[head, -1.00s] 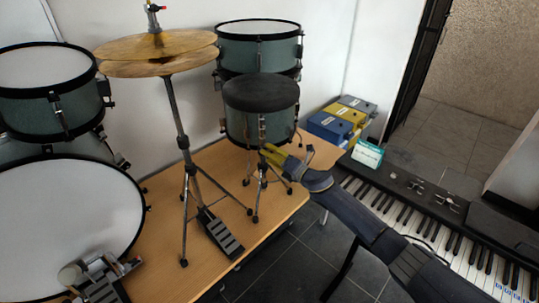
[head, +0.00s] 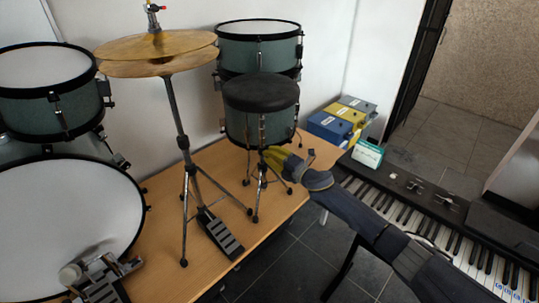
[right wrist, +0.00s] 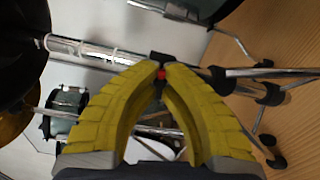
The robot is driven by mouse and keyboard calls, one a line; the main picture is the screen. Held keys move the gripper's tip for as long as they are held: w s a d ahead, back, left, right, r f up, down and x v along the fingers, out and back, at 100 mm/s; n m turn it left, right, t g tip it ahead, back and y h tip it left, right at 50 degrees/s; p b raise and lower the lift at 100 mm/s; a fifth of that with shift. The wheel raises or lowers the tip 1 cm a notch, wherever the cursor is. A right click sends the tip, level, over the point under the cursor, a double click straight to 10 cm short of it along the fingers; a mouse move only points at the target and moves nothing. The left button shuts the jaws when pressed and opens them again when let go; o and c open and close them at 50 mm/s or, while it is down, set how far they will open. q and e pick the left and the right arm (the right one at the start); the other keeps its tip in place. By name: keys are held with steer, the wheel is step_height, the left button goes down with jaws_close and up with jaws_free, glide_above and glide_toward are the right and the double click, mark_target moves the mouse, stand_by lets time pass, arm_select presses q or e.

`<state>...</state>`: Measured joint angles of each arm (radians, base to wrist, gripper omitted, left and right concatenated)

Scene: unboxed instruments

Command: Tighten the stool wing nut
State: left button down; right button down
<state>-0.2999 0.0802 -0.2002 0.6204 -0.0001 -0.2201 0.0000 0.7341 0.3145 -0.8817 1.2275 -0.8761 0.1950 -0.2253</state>
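The drum stool with its round black seat (head: 261,93) stands on the wooden table in front of a green drum. My right gripper (head: 272,153), with yellow fingers, is just under the seat at the stool's post. In the right wrist view the chrome post (right wrist: 90,51) runs across the picture to a dark collar. A small red part, apparently the wing nut (right wrist: 161,75), sits between the nearly meeting fingertips (right wrist: 160,72). The fingers look shut on it, and they partly hide it. My left gripper is not in view.
The hi-hat cymbals (head: 158,47) and their tripod stand left of the stool. A bass drum (head: 65,225) is further left. Coloured boxes (head: 335,125) lie behind, and a keyboard (head: 440,225) is at the right. The table's front right is clear.

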steer(key=shift+m, duration=0.8)
steer(key=c, duration=1.4)
jaws_free()
steer(key=v, duration=1.2)
